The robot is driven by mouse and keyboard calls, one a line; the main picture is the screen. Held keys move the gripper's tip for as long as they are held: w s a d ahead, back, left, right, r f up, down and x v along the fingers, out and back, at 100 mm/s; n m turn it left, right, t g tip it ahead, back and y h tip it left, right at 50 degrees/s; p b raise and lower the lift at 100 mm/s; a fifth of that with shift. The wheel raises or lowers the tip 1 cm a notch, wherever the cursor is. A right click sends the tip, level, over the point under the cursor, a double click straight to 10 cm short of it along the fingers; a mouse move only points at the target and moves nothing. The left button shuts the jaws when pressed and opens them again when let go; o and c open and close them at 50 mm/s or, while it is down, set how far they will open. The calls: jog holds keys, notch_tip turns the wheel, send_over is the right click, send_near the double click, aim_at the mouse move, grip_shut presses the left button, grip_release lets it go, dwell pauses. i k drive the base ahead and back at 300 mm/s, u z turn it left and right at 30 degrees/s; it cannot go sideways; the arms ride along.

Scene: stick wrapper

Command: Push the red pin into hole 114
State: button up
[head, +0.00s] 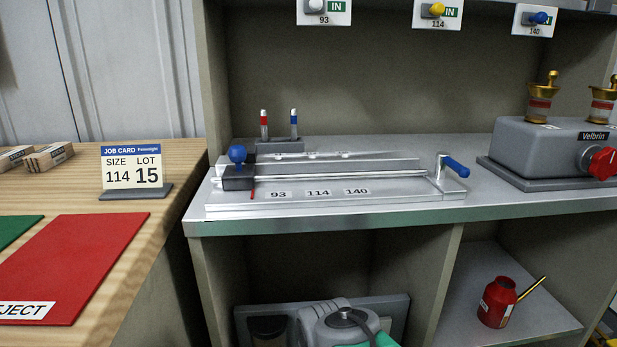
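The red pin (264,124) stands upright in a small grey block (280,147) at the back of the metal jig (420,188) on the shelf. A blue pin (294,123) stands to its right in the same block. The jig's front plate carries the labels 93, 114 (318,192) and 140. Small marks show on the strip behind the rail, but I cannot tell which is hole 114. A blue ball knob (237,154) sits on a dark slider at the rail's left end, with a red line below it. My gripper is not in view.
A job card (132,167) reading size 114, lot 15 stands on the wooden table at left, near a red reject mat (75,265). A blue-handled crank (456,166) is at the jig's right end. A grey Velbrin machine (550,150) stands further right. A panel overhangs above.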

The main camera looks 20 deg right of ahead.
aim_at(335, 179)
jog(key=u, duration=0.35)
jog(key=k, duration=0.35)
jog(key=u, duration=0.8)
jog(key=k, duration=0.65)
jog(key=u, duration=0.1)
